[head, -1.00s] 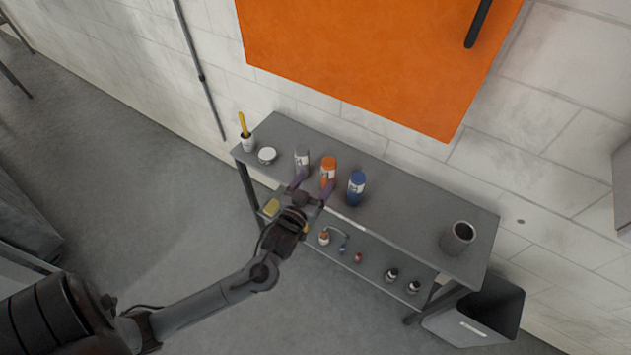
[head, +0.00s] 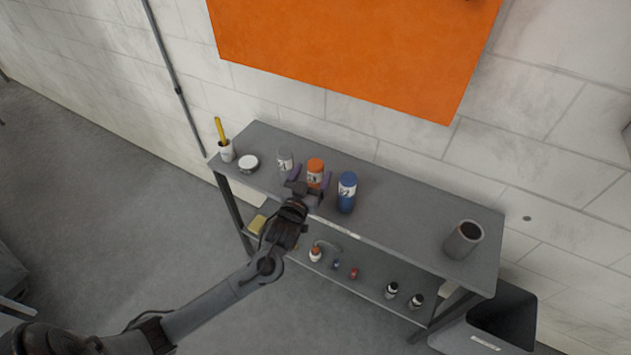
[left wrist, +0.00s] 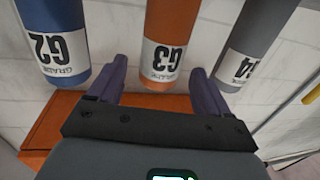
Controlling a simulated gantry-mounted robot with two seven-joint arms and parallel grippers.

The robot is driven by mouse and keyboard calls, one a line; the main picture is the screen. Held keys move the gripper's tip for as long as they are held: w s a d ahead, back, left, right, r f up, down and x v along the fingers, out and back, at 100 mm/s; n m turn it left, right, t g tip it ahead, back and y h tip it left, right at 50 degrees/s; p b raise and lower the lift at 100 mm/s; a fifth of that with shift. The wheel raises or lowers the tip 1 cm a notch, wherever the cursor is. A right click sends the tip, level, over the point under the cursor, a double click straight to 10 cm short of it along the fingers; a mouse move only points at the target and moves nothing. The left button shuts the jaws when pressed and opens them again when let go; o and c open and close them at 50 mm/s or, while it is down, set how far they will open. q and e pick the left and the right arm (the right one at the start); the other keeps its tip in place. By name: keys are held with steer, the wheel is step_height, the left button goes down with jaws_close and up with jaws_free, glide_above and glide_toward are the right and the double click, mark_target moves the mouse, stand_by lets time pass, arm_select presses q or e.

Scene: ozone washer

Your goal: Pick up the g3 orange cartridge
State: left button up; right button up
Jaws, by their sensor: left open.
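The orange cartridge (head: 315,168) stands upright on the top of the grey table, between a grey cartridge (head: 285,161) and a blue cartridge (head: 347,190). In the left wrist view the orange cartridge (left wrist: 165,45) carries a white label reading G3. My left gripper (head: 309,180) is open, with a purple finger on each side of the orange cartridge. In the left wrist view its fingers (left wrist: 157,78) flank the lower part of the picture of the cartridge, with gaps on both sides. The blue G2 cartridge (left wrist: 55,40) and grey G4 cartridge (left wrist: 252,45) stand just outside the fingers.
Small bottles stand on the lower shelf (head: 370,280). A dark bin (head: 490,320) stands at the right.

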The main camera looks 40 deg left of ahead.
mark_target(318, 165)
arm_select(q)
steer(key=shift+w+a+f+b, duration=0.2)
steer(key=shift+w+b, duration=0.1)
steer(key=shift+w, duration=0.25)
steer(key=b+x, duration=0.1)
steer(key=x, duration=0.2)
steer(key=shift+w+f, duration=0.15)
steer(key=shift+w+a, duration=0.2)
steer(key=shift+w, duration=0.2)
steer(key=shift+c, duration=0.4)
